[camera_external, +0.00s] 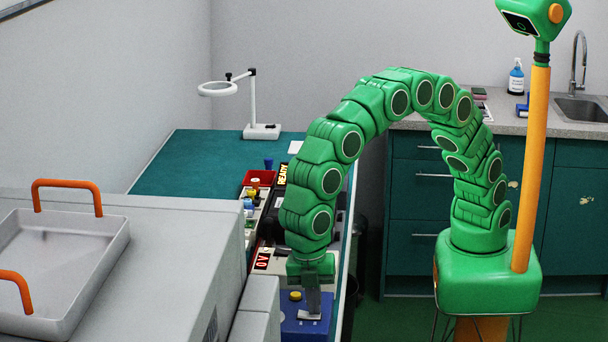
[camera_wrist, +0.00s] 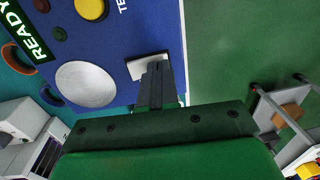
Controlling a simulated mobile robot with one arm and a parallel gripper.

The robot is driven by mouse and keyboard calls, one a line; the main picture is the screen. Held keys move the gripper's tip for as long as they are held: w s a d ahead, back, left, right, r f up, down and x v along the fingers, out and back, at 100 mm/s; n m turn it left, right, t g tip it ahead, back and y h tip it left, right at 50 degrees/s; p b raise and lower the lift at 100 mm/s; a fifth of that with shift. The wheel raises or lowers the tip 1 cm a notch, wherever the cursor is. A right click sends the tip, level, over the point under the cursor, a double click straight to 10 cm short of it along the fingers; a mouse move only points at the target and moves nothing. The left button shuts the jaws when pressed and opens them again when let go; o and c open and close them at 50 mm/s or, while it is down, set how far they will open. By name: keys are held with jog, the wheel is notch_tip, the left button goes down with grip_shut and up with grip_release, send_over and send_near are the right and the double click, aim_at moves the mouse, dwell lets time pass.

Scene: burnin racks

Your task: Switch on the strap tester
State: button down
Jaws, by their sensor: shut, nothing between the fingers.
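A blue tester (camera_external: 290,328) stands at the near end of the bench in the external view, with a yellow button (camera_external: 295,296) on top. Its blue panel (camera_wrist: 120,40) fills the upper left of the wrist view, with a yellow button (camera_wrist: 90,8), a large white disc (camera_wrist: 82,84) and lettering that starts "TE", cut off by the frame. My gripper (camera_external: 313,313) points down over the tester, fingers shut and empty. In the wrist view, my fingertips (camera_wrist: 157,68) overlap a small white plate (camera_wrist: 140,62) on the panel. I cannot tell whether they touch it; the fingers hide part of it.
Other testers line the bench, one with a red-lettered display (camera_external: 263,258). A grey tray (camera_external: 100,270) with orange handles stands left, and a ring lamp (camera_external: 262,130) stands at the back.

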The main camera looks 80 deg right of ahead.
jog(key=shift+w+r, duration=0.15)
jog(key=shift+w, duration=0.3)
notch_tip(320, 180, up, 14)
jog(key=s, duration=0.1)
jog(key=shift+s, duration=0.35)
dwell(0.3)
dwell(0.4)
